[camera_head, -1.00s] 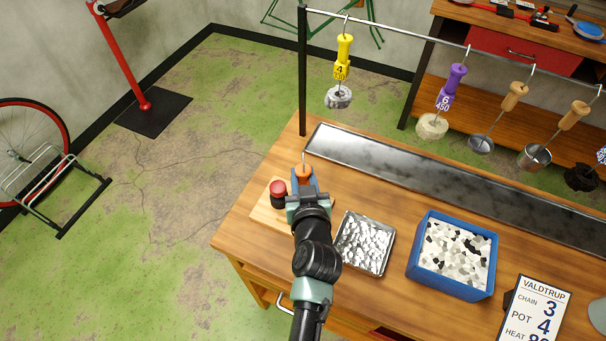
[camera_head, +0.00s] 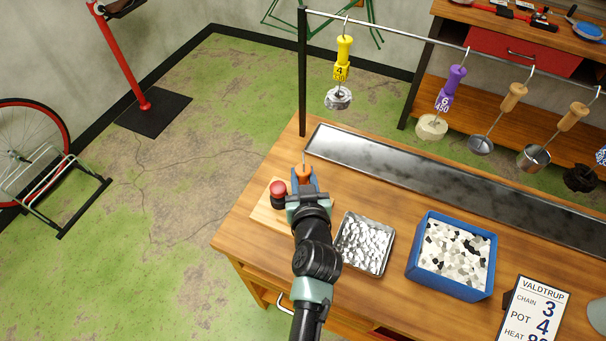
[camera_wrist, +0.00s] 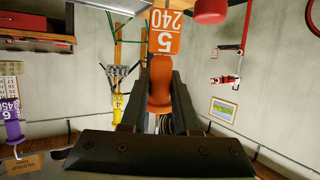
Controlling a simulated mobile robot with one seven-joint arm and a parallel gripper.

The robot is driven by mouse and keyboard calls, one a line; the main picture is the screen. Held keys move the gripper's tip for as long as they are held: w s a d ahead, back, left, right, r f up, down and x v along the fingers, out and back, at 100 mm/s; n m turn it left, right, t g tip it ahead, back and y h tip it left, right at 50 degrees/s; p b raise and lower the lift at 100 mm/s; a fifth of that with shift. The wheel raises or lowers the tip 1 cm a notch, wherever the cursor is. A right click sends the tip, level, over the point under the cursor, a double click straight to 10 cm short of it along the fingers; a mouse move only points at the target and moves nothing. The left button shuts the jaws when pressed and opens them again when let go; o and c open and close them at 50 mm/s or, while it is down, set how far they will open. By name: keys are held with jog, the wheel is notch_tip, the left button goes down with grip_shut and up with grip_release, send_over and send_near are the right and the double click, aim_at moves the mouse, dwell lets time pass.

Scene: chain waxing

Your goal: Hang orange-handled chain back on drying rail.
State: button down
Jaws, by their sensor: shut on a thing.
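My gripper (camera_head: 304,182) is shut on the orange handle (camera_head: 303,171) at the left end of the workbench. A hook tip stands up above the handle. In the wrist view the orange handle (camera_wrist: 159,85) sits between the two fingers, with an orange tag (camera_wrist: 165,32) reading 5 and 240. The chain itself is hidden in the head view and hard to make out in the wrist view. The drying rail (camera_head: 400,37) runs above the back of the bench from a black post (camera_head: 302,80). A yellow-handled chain (camera_head: 343,60) hangs nearest the post.
A purple-handled tool (camera_head: 451,85) and wooden-handled ladles (camera_head: 510,100) hang farther right. A metal drip tray (camera_head: 400,170) lies below the rail. A red-topped knob (camera_head: 278,188) stands left of my gripper. A foil tray (camera_head: 363,243) and blue bin (camera_head: 440,286) are to the right.

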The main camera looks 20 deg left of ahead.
aim_at(303, 155)
jog(key=shift+r+p, duration=1.85)
jog(key=shift+r, duration=1.15)
jog(key=shift+r+p, duration=0.8)
jog(key=shift+r, duration=0.15)
jog(key=shift+f, duration=0.1)
